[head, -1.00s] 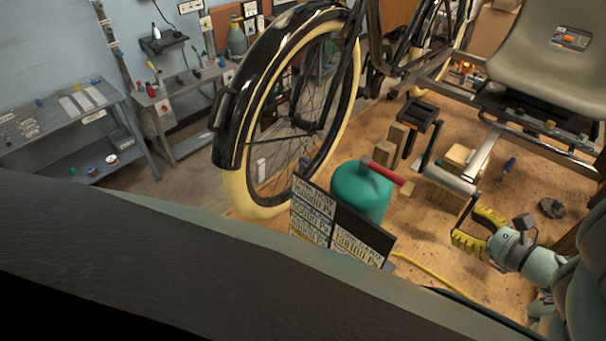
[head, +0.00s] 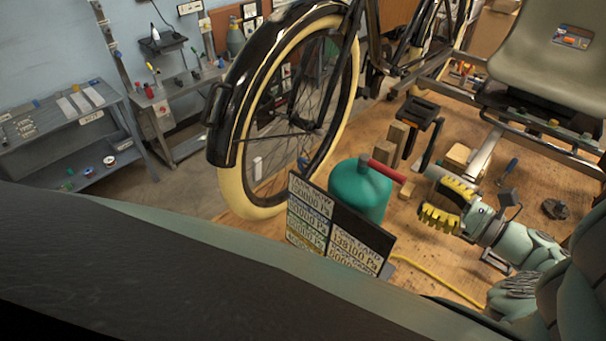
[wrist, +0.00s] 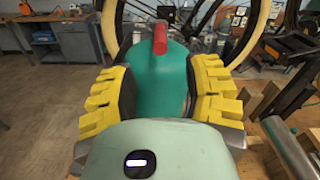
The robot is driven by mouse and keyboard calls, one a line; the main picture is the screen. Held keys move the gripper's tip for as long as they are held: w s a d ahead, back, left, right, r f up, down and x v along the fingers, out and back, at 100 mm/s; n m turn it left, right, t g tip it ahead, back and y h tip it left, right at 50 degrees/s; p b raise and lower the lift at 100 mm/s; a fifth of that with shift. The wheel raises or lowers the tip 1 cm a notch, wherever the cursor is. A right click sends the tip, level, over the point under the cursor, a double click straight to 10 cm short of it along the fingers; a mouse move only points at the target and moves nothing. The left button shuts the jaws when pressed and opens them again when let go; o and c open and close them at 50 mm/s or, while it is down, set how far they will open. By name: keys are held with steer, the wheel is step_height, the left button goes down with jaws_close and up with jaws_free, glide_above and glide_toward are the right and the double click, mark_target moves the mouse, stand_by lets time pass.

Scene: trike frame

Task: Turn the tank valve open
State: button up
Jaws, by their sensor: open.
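The green tank (head: 357,192) stands on the wooden platform beside the trike's wheel, behind a readout board. Its red valve handle (head: 387,171) sticks out from the top toward the right. My gripper (head: 428,200) is open and empty, to the right of the tank and apart from it, with its yellow padded fingers pointing at it. In the wrist view the tank (wrist: 160,85) shows between and beyond my open fingers, and the red handle (wrist: 159,38) points toward the camera above them.
The readout board (head: 335,230) stands close in front of the tank. A black-topped stand (head: 420,113) and wooden blocks (head: 396,140) are behind my gripper. A yellow hose (head: 435,278) lies on the platform. The wheel (head: 235,190) rises left of the tank.

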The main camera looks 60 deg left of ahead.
mark_target(397, 173)
steer(key=p+x, duration=0.2)
steer(key=x, duration=0.5)
steer(key=shift+x, duration=0.85)
steer(key=shift+o, duration=0.2)
steer(key=shift+s, duration=0.1)
steer(key=shift+d, duration=0.1)
jaws_close()
